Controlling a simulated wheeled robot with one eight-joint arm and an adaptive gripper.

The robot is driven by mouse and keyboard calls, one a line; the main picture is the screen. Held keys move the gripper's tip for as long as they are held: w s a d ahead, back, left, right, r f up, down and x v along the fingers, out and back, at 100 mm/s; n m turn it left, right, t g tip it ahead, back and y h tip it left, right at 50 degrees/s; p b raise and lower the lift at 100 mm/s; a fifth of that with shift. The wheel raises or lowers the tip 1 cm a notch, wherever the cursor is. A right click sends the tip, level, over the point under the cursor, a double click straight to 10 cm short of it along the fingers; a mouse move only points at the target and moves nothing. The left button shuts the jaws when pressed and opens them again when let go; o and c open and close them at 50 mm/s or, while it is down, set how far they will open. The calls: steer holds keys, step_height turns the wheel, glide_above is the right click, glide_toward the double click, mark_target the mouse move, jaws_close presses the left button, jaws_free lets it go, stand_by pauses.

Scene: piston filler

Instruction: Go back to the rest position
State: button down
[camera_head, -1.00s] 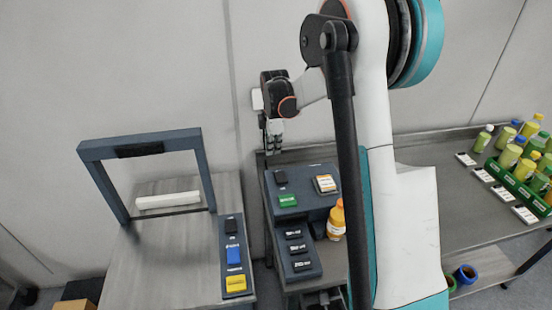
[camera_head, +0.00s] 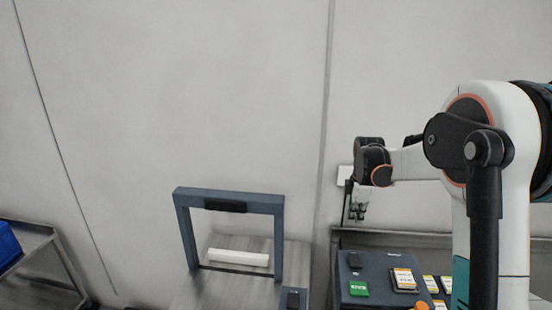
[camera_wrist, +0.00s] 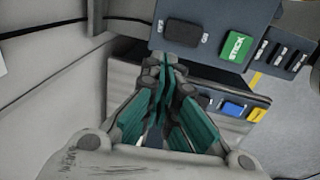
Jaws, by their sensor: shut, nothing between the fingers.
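My gripper (camera_head: 357,210) hangs from my wrist in front of the back wall, above and a little left of the dark blue button panel (camera_head: 373,266). It holds nothing. In the wrist view my gripper (camera_wrist: 163,68) shows its teal fingers drawn together and shut, apart from everything around it. The panel, with a black switch and a green button (camera_wrist: 236,47), lies beyond the fingers at the top right of the wrist view.
A dark blue frame (camera_head: 184,230) stands on the left bench, with a white bar (camera_head: 238,257) inside its opening. A grey table with a blue bin (camera_head: 8,242) is at the far left. An orange bottle top (camera_head: 420,305) shows at the bottom edge. Open wall fills the upper left.

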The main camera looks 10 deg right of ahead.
steer(key=s+a+r+m+t+b, duration=0.2)
steer(key=s+a+r+m, duration=0.25)
steer(key=s, duration=0.35)
steer(key=s+a+r+m+t+b, duration=0.1)
steer(key=s+a+r+m+b, duration=0.2)
steer(key=s+a, duration=0.45)
steer(key=s+a+f+m+t+b, duration=0.1)
steer(key=s+f+m+b, duration=0.1)
steer(key=s, duration=0.6)
steer(key=s+a+f+m+t+b, duration=0.1)
steer(key=s+a+f+m+b, duration=0.1)
steer(key=s+f+m, duration=0.3)
steer(key=s, duration=0.4)
steer(key=shift+a+f+t, duration=0.25)
steer(key=shift+a+t, duration=0.05)
steer(key=shift+t, duration=0.1)
